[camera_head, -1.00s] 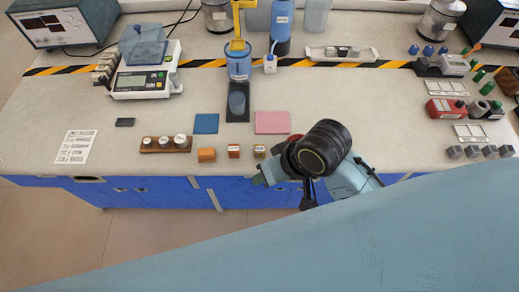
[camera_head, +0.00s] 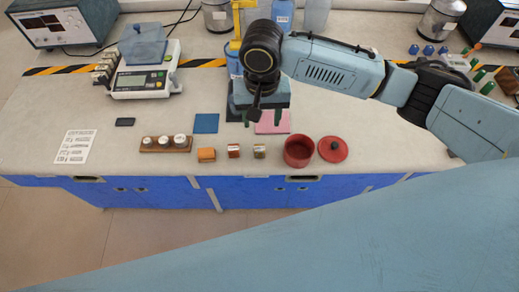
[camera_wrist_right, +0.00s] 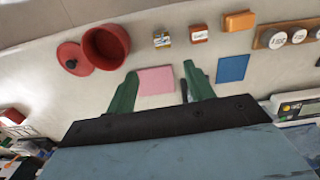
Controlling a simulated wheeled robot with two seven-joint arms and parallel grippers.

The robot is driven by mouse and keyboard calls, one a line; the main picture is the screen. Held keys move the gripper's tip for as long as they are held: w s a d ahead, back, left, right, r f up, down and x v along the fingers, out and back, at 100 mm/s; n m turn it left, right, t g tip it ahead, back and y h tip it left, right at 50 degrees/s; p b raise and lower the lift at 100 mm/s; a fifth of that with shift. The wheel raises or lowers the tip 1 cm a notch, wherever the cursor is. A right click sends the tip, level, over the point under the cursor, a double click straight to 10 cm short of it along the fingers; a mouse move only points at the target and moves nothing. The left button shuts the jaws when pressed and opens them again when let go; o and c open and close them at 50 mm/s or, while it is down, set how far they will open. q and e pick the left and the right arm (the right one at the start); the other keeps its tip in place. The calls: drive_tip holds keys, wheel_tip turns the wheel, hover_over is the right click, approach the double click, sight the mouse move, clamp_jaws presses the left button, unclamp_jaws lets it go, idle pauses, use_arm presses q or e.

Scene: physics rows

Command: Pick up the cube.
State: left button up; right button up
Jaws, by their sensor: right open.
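Three small blocks stand in a row near the table's front edge. One is a reddish cube with a pale top (camera_head: 234,151), also in the right wrist view (camera_wrist_right: 199,34). Another is a tan and white cube (camera_head: 260,151), also in the wrist view (camera_wrist_right: 162,39). The third is an orange, longer block (camera_head: 207,155), seen in the wrist view (camera_wrist_right: 239,21). My right gripper (camera_head: 262,117) is open and empty above the pink pad, behind the cubes. Its green fingers (camera_wrist_right: 163,90) are spread apart in the wrist view. My left gripper is not in view.
A red pot (camera_head: 299,157) and its lid (camera_head: 333,152) stand right of the cubes. A pink pad (camera_head: 274,125) and a blue pad (camera_head: 206,123) lie behind. A wooden rack (camera_head: 166,145) with white-topped pieces stands left. A scale (camera_head: 143,80) stands further back.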

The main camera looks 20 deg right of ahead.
drive_tip(key=b, duration=0.1)
hover_over(259, 148)
drive_tip(key=f, duration=0.7)
drive_tip(key=shift+w+d, duration=0.2)
drive_tip(key=shift+d, duration=0.2)
drive_tip(key=shift+s+a+f+b, duration=0.1)
drive_tip(key=shift+f+b, duration=0.1)
drive_tip(key=shift+f, duration=0.7)
drive_tip(key=shift+s+a+f+b, duration=0.1)
drive_tip(key=shift+a+f+b, duration=0.1)
drive_tip(key=shift+f, duration=0.65)
drive_tip(key=shift+s+a+f+b, duration=0.1)
drive_tip(key=shift+f+b, duration=0.1)
drive_tip(key=shift+f, duration=0.7)
drive_tip(key=shift+c, duration=0.3)
